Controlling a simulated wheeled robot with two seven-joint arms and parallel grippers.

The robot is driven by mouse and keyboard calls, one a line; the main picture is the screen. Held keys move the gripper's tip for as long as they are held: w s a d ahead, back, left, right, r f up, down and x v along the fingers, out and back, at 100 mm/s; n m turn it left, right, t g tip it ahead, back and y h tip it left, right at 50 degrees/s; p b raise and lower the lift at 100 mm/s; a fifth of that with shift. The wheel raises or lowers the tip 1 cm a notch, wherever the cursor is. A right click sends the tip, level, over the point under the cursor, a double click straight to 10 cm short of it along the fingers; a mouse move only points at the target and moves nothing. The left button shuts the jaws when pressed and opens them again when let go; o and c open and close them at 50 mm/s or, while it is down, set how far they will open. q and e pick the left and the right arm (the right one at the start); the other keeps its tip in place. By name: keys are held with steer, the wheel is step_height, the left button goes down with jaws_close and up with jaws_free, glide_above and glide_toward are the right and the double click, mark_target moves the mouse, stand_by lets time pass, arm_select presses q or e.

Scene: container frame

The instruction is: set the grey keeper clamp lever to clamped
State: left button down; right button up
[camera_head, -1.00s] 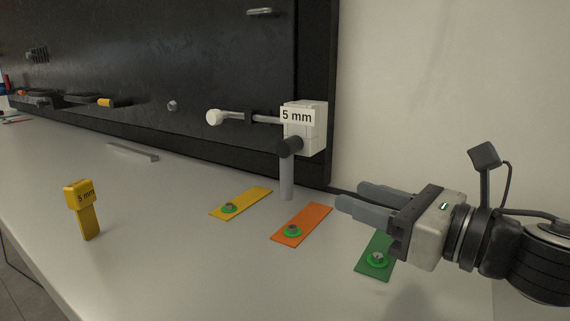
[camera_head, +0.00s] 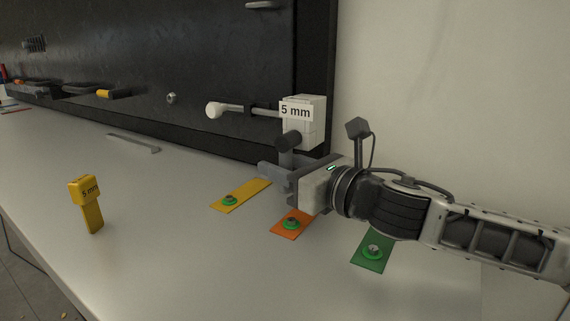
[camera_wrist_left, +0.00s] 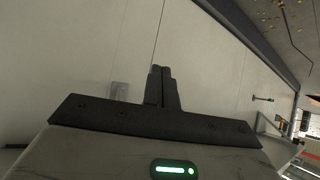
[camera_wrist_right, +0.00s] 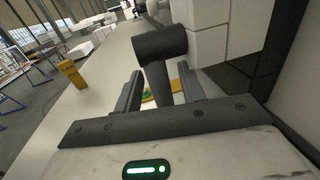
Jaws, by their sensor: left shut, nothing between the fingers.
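The grey keeper clamp lever (camera_head: 286,157) hangs down from a dark round hub (camera_head: 289,140) on the front of the white block marked "5 mm" (camera_head: 303,122). My right gripper (camera_head: 271,172) is at the lever's lower part and hides much of it in the head view. In the right wrist view the lever (camera_wrist_right: 157,80) stands between the two open fingers, with a gap visible at the fingertips; I cannot tell whether either finger touches it. My left gripper (camera_wrist_left: 160,72) shows only in the left wrist view, shut and empty.
A white-knobbed rod (camera_head: 214,110) sticks out left of the block. Yellow (camera_head: 250,192), orange (camera_head: 280,228) and green plates (camera_head: 367,258) lie on the table below. A yellow "5 mm" piece (camera_head: 88,205) stands at the left. The table's middle is clear.

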jaws_close()
steer(key=shift+d+r, duration=0.1)
steer(key=shift+s+d+r+g+h, duration=0.1)
steer(key=shift+s+d+g+h, duration=0.15)
steer(key=shift+g+h, duration=0.45)
steer(key=shift+s+d+r+n+g+h, duration=0.1)
steer(key=shift+s+d+n+g+h, duration=0.15)
steer(key=shift+g+h, duration=0.6)
steer(key=shift+s+d+r+n+g+h, duration=0.15)
steer(key=shift+d+n+g+h, duration=0.15)
steer(key=shift+g+h, duration=0.55)
steer(key=shift+d+f, duration=0.1)
